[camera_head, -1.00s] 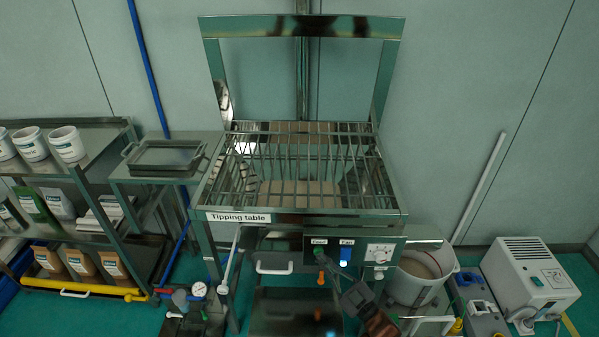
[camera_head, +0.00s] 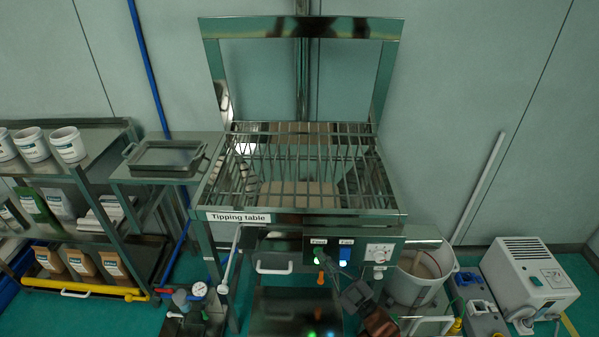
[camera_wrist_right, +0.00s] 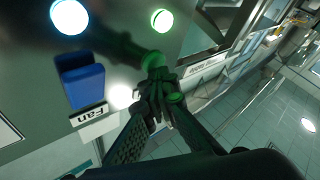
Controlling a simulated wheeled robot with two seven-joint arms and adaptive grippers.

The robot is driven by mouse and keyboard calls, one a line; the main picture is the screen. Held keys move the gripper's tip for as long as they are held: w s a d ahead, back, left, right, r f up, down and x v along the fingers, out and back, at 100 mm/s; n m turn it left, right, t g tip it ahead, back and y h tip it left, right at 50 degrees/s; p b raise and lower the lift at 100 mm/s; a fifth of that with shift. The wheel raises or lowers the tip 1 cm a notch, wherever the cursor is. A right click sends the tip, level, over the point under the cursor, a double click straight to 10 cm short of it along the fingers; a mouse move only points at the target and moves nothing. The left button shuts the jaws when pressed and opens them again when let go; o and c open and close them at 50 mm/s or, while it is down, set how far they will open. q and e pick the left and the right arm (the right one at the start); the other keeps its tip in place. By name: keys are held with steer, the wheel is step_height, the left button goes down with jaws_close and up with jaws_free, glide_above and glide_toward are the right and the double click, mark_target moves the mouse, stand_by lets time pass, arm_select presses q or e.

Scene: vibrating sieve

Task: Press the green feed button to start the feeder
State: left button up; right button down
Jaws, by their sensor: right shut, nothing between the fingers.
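The control panel (camera_head: 333,265) is on the front of the tipping table, with the Feed label (camera_head: 318,242) left of the Fan label. The green feed button (camera_wrist_right: 153,61) shows in the right wrist view, partly hidden by my fingertips. A round green lamp (camera_wrist_right: 162,20) beside it glows brightly. My right gripper (camera_wrist_right: 158,92) is shut with nothing between its fingers. Its tips are at the green button and look in contact; how far the button is pressed I cannot tell. In the head view the right gripper (camera_head: 335,270) reaches the panel from below right. My left gripper is not in view.
The blue fan switch (camera_wrist_right: 80,78) sits beside the feed button, with a lit bluish-white lamp (camera_wrist_right: 69,16) near it. An orange knob (camera_head: 320,278) is below the panel. A dial box (camera_head: 378,253) is to the right, and a white bucket (camera_head: 420,275) stands beyond it.

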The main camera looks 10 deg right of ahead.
steer(key=shift+r, duration=0.1)
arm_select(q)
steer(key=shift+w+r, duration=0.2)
arm_select(e)
steer(key=shift+s, duration=0.2)
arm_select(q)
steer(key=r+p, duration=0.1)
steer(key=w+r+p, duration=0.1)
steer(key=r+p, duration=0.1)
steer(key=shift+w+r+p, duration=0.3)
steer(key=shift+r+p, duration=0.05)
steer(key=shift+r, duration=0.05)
arm_select(e)
steer(key=s, duration=0.2)
steer(key=s+a, duration=0.1)
steer(key=s, duration=0.2)
steer(key=shift+s+a, duration=0.35)
steer(key=shift+a, duration=0.05)
steer(key=shift+f, duration=0.2)
